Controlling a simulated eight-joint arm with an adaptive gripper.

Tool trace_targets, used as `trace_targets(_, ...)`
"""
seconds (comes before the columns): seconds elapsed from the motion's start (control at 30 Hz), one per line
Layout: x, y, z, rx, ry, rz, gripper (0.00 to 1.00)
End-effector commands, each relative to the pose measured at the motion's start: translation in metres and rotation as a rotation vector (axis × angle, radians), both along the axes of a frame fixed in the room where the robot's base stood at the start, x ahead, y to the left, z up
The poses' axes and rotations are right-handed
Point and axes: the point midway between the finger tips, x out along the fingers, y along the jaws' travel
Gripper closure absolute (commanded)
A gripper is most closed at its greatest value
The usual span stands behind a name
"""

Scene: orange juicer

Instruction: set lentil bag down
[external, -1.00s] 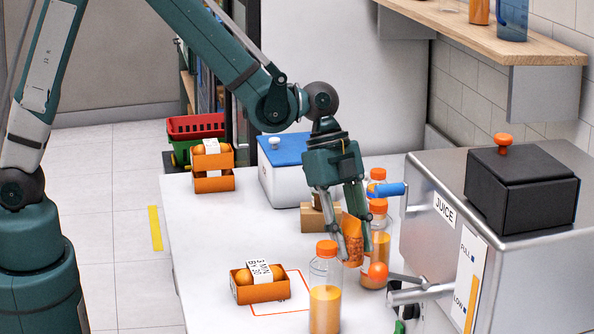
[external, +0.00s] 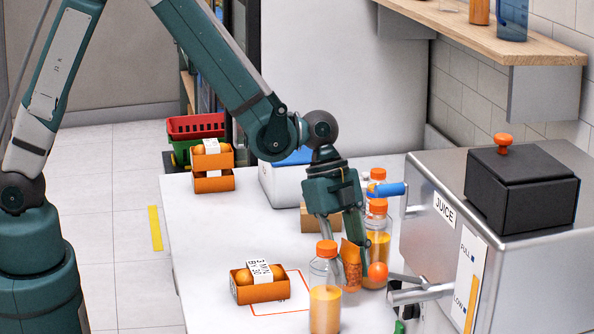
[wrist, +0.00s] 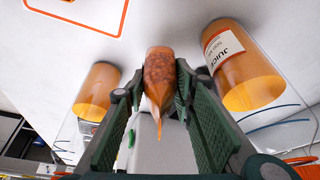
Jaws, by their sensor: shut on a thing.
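The lentil bag (external: 351,260), an orange pack with a pointed top, is between the fingers of my gripper (external: 350,275). In the wrist view, my gripper (wrist: 160,95) is shut on the bag (wrist: 159,75), with one finger pad on each side. The bag is upright and low over the white counter (external: 215,240), between two juice bottles. Whether its base touches the counter is hard to tell, as the front bottle and my finger partly cover it.
One juice bottle (external: 325,295) stands close in front-left of the bag and another (external: 378,242) close behind-right. The steel juicer (external: 500,230) with its levers stands to the right. An orange fruit box (external: 262,290) sits at left on a marked outline. The counter's left middle is clear.

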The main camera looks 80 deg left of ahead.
Motion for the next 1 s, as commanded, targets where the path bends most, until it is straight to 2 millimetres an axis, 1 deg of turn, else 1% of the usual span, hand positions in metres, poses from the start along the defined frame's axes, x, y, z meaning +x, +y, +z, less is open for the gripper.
trace_targets(0.17,0.000,0.000,-0.009,0.000,0.000,0.000,0.86)
trace_targets(0.43,0.000,0.000,-0.034,0.000,0.000,0.000,0.86)
trace_targets(0.97,0.000,0.000,-0.041,0.000,0.000,0.000,0.86)
trace_targets(1.0,0.000,0.000,-0.041,0.000,0.000,0.000,0.72)
